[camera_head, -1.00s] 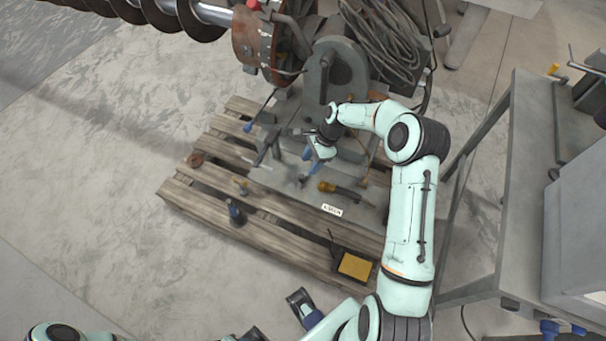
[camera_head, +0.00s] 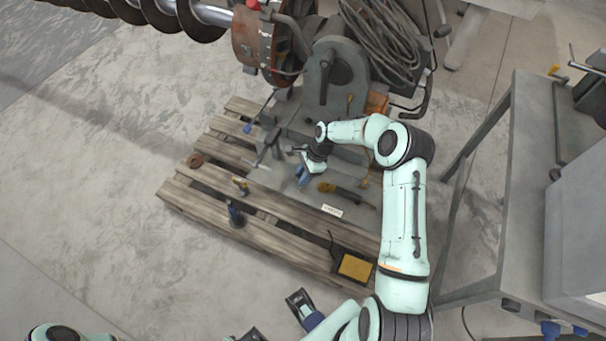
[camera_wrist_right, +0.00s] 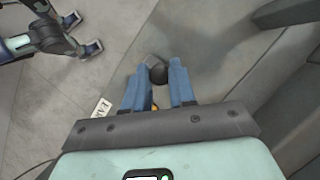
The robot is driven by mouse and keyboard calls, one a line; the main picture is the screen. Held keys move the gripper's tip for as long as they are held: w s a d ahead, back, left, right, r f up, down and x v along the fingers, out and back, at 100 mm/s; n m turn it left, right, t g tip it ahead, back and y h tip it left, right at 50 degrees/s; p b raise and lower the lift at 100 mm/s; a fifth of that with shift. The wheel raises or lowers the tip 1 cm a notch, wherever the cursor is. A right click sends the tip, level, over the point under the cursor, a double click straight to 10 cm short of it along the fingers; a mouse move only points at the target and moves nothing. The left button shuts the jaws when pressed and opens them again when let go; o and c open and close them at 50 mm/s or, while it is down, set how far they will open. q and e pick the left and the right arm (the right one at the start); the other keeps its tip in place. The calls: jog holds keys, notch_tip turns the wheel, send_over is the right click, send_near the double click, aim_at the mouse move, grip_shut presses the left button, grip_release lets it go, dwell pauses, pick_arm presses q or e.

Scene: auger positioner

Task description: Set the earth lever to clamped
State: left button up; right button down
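The EARTH label (camera_head: 332,210) lies on the grey base plate, and part of it shows in the right wrist view (camera_wrist_right: 101,108). Just behind it lies a dark lever with a yellow part (camera_head: 327,187). My right gripper (camera_head: 302,177) is just left of this lever, its blue fingers pointing down and apart. In the right wrist view a round black knob (camera_wrist_right: 158,74) shows between and beyond the fingertips; I cannot tell whether they touch it. A little yellow shows between the fingers. My left gripper (camera_wrist_right: 82,34) is open and empty, away from the plate.
The machine with its auger (camera_head: 160,12) and coiled cable (camera_head: 385,45) stands behind the plate. A T-handle (camera_head: 268,147) and small upright parts stand left of the gripper. A yellow box (camera_head: 355,267) is on the pallet (camera_head: 290,250). A grey bench (camera_head: 520,200) stands right.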

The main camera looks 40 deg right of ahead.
jog(key=shift+n, duration=0.3)
jog(key=n, duration=0.1)
jog(key=n+g, duration=0.1)
jog(key=n, duration=0.1)
jog(key=shift+s+d+n+g, duration=0.3)
jog(key=shift+s+d, duration=0.05)
jog(key=shift+d, duration=0.05)
jog(key=n, duration=0.1)
jog(key=n+g, duration=0.1)
jog(key=n, duration=0.1)
jog(key=d+n+b, duration=0.1)
jog(key=shift+s+n+g, duration=0.25)
jog(key=shift+n+g, duration=0.05)
jog(key=shift+g, duration=0.1)
jog(key=n, duration=0.2)
jog(key=d+n+g+h+b, duration=0.1)
jog(key=n, duration=0.1)
jog(key=shift+d, duration=0.2)
jog(key=shift+w+d+n+g+h+b, duration=0.15)
jog(key=shift+n+h+b, duration=0.1)
jog(key=shift+n, duration=0.45)
jog(key=shift+s+d+n+g+h+b, duration=0.1)
jog(key=shift+d+n+g+h+b, duration=0.15)
jog(key=shift+n, duration=0.45)
jog(key=shift+w+d+n+g+h+b, duration=0.1)
jog(key=shift+n+h, duration=0.2)
jog(key=shift+n, duration=0.4)
jog(key=c, duration=0.9)
grip_release()
jog(key=shift+c, duration=0.2)
